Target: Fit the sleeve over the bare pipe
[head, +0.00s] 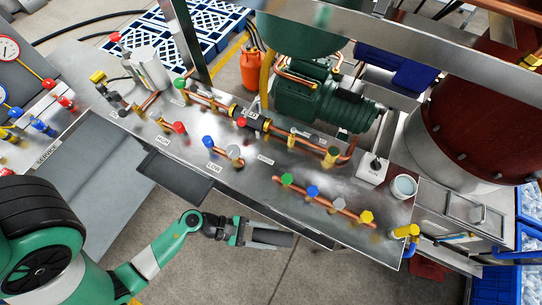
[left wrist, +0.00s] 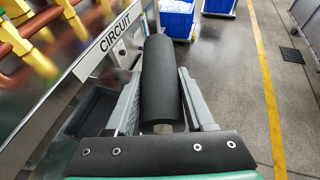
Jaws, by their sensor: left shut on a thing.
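My left gripper (head: 255,235) is shut on a dark foam sleeve (head: 279,239), out past the front edge of the bench. In the left wrist view the sleeve (left wrist: 160,85) is a black cylinder lying lengthwise between the two grey fingers (left wrist: 160,110). On the bench, a bare copper pipe (head: 345,210) with several coloured valve caps runs near the front right. Behind it, a longer copper line (head: 310,146) carries dark sections (head: 252,120). The sleeve is apart from both. My right gripper is not in view.
The metal bench (head: 250,180) has a dark tray (head: 175,178) at its front edge. A green compressor (head: 325,98) stands behind the pipes, and a white cup (head: 403,187) sits at the right. Floor in front of the bench is clear.

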